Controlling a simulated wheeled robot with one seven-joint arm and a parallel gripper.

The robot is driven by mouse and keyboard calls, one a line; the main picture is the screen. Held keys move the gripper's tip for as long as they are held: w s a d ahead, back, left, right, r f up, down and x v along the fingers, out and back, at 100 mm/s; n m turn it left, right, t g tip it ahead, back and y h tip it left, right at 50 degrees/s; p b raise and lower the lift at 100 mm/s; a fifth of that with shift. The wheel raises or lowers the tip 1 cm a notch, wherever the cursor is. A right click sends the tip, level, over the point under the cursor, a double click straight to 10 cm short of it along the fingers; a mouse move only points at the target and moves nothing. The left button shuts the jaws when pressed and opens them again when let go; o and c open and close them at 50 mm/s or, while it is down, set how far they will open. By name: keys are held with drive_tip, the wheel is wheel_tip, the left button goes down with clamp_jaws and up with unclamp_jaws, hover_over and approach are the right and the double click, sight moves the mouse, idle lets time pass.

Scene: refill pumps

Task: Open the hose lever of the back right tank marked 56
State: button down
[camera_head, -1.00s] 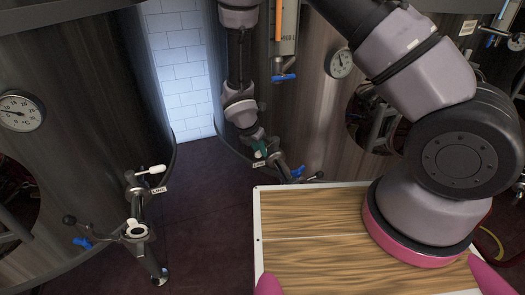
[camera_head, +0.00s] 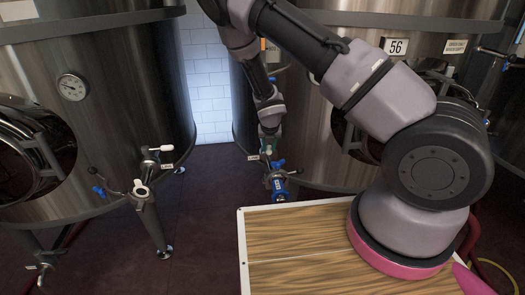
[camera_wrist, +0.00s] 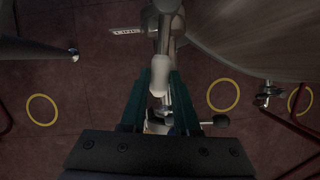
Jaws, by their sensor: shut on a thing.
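The back right tank (camera_head: 305,110) carries a plate marked 56 (camera_head: 396,46); my arm covers part of its front. A metal outlet valve with blue parts (camera_head: 279,184) sits low at its left side. My gripper (camera_head: 267,149) is at this valve, pointing down. A black-knobbed handle (camera_wrist: 221,120) sticks out to the right below the fingers. How far the lever is turned cannot be told.
Another tank (camera_head: 110,75) stands at the left, with its own valve (camera_head: 143,190) jutting toward the middle. A wood-topped board (camera_head: 295,235) with a white edge is in front, below my arm. Yellow rings (camera_wrist: 223,95) lie on the dark floor.

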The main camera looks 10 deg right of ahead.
drive_tip(key=shift+d+n+y, duration=0.3)
drive_tip(key=shift+d+n, duration=0.3)
drive_tip(key=c, duration=0.6)
unclamp_jaws()
drive_tip(key=shift+c, duration=0.2)
drive_tip(key=v, duration=1)
drive_tip(key=shift+r, duration=0.35)
drive_tip(key=shift+s, duration=0.2)
